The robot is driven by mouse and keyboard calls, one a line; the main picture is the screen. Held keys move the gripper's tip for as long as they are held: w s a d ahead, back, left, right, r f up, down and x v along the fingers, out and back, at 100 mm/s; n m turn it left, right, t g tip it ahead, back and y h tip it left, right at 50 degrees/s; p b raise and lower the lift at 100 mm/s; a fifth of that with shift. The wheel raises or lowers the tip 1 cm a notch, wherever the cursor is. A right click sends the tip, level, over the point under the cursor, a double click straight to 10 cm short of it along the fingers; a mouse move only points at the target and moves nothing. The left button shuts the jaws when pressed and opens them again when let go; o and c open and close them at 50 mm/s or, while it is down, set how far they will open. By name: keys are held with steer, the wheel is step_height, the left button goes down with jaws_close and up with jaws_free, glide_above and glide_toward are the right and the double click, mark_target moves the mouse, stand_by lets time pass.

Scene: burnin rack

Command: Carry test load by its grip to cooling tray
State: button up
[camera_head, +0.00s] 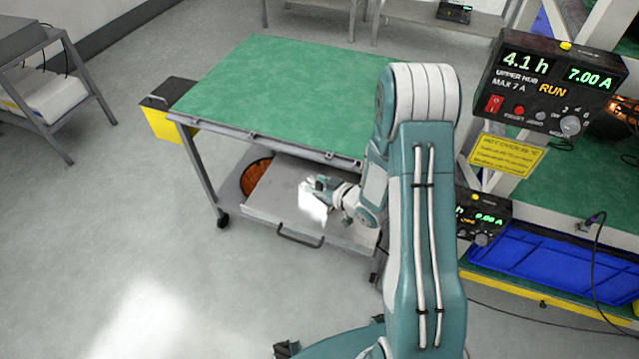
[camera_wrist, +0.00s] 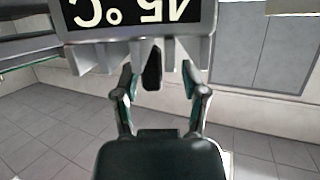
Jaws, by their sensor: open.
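In the wrist view a grey finned metal body (camera_wrist: 199,46) fills the top, with a display (camera_wrist: 140,14) that is upside down and appears to read 45 °C. It looks like the test load. A black grip-like piece (camera_wrist: 152,66) hangs between my fingertips, and the open fingers (camera_wrist: 158,85) stand on either side with gaps. In the head view my gripper (camera_head: 318,184) is low over a grey pull-out tray (camera_head: 275,208) with a front handle, under the green bench top. The load is not clearly distinguishable there. I cannot tell whether this is the cooling tray.
The green bench top (camera_head: 290,90) is clear. A yellow-black box (camera_head: 163,118) hangs at its left end. An orange round mesh (camera_head: 256,178) sits below. At right are a control unit (camera_head: 550,85), a blue bin (camera_head: 555,268) and cables. Floor at left is free.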

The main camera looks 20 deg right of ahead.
steer(key=shift+a, duration=0.15)
steer(key=shift+s+r, duration=0.15)
steer(key=shift+s, duration=0.05)
steer(key=d+v, duration=0.1)
steer(key=v, duration=1)
steer(key=w+d+r+m+g+h, duration=0.15)
steer(key=d+r+h, duration=0.25)
steer(key=r+h, duration=0.5)
steer(key=s+a+r+m+g, duration=0.35)
steer(key=s+r, duration=0.45)
steer(key=r, duration=0.4)
steer(key=s+a+r+y, duration=0.1)
steer(key=s+a+r, duration=0.1)
steer(key=s, duration=0.4)
steer(key=s+a+r+m+g, duration=0.1)
steer(key=s+a+r, duration=0.1)
steer(key=s+a, duration=0.2)
steer(key=shift+s+a+y, duration=0.2)
steer(key=shift+s+y, duration=0.2)
steer(key=shift+s, duration=0.5)
